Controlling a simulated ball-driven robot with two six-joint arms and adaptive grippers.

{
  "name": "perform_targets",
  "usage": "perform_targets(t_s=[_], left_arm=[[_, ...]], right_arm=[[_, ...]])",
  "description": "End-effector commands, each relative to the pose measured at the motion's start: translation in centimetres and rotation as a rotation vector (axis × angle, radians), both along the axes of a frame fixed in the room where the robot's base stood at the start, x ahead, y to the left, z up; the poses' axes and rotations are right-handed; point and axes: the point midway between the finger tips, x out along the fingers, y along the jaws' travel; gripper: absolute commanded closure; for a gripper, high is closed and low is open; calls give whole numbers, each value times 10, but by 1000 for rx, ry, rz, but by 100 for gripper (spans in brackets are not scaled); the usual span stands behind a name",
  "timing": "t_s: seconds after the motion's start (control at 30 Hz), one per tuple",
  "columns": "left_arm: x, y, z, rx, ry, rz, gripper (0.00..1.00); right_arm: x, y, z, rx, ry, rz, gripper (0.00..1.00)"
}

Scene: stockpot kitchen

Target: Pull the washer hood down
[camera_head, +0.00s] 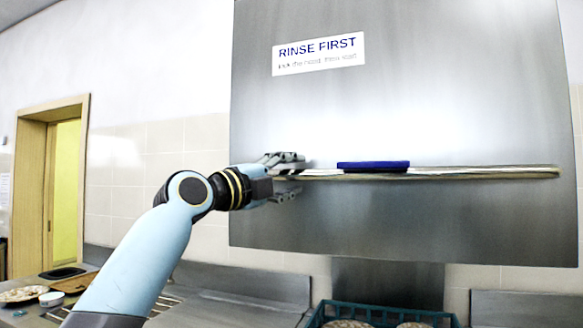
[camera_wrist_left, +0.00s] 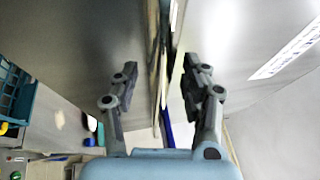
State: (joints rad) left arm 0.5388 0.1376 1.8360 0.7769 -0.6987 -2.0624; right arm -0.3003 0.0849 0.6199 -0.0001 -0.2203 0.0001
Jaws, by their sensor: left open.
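The washer hood (camera_head: 400,110) is a large steel box with a "RINSE FIRST" sign, raised above the counter. A long thin handle bar (camera_head: 480,173) runs level across its front, with a dark blue piece (camera_head: 373,166) at its middle. My left gripper (camera_head: 298,176) is open at the left end of the bar, one finger above it and one below. In the left wrist view, the bar (camera_wrist_left: 163,60) passes between the spread fingers of my left gripper (camera_wrist_left: 160,75); I cannot tell whether they touch it. My right gripper is not in view.
A teal rack (camera_head: 375,312) with plates stands below the hood; it also shows in the left wrist view (camera_wrist_left: 15,95). A steel counter (camera_head: 235,300) with food plates (camera_head: 22,294) lies at the lower left. A doorway (camera_head: 62,185) is at the far left.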

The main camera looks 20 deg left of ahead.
Motion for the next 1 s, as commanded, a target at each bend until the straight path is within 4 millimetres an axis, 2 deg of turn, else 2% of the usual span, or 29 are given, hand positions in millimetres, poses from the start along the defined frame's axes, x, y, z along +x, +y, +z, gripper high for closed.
perform_targets(t_s=[0.37,0.7,1.0], left_arm=[[7,-3,0,1,0,0,54],[6,-3,0,1,0,0,99],[6,-3,0,2,2,0,100]], right_arm=[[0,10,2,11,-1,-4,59],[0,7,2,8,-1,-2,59],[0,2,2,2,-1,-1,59]])
